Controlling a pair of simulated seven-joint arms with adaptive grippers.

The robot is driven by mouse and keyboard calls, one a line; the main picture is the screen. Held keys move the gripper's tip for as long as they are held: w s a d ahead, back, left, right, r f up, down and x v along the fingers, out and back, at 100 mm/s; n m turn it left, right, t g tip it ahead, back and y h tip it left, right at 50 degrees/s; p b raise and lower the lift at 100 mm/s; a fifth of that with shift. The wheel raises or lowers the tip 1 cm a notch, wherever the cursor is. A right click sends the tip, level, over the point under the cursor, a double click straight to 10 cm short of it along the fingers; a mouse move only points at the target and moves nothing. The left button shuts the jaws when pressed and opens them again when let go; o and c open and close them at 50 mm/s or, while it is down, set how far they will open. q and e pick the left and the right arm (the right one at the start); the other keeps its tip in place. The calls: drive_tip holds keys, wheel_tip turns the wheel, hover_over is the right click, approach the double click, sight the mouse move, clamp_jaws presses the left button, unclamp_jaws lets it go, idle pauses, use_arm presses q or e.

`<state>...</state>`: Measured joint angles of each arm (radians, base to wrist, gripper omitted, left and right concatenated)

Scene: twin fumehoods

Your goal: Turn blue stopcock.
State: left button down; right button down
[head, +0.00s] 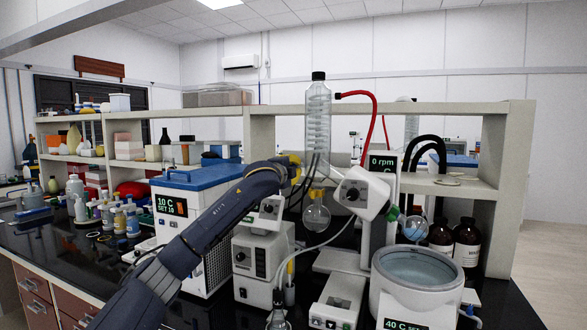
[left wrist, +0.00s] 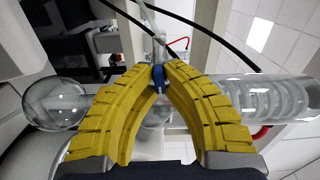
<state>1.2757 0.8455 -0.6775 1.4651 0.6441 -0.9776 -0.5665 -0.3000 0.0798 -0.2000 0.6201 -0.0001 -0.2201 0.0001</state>
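The blue stopcock (left wrist: 158,78) shows in the left wrist view as a small blue piece between the tips of my left gripper's yellow fingers (left wrist: 161,67). The fingers arch in from both sides and their tips close on it. In the head view my left gripper (head: 296,168) is at the glassware of the rotary evaporator, just below the glass condenser (head: 318,118). The stopcock is hidden there behind the gripper. My right gripper is not in view.
A round glass flask (head: 315,215) hangs below the gripper. A heating bath (head: 418,285) stands to the right, with brown bottles (head: 467,243) behind it. A chiller (head: 195,225) stands left. Black tubes pass close to the gripper. Small bottles (head: 127,220) crowd the left bench.

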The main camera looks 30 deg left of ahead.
use_arm(q)
drive_tip(key=shift+d+m, duration=0.3)
drive_tip(key=shift+m, duration=0.3)
drive_tip(key=c, duration=1.5)
unclamp_jaws()
drive_tip(key=shift+w+d, duration=0.1)
drive_tip(key=shift+s, duration=0.2)
drive_tip(key=s+d, duration=0.1)
drive_tip(key=s, duration=1)
drive_tip(key=shift+s+d, duration=0.3)
drive_tip(key=shift+d, duration=0.05)
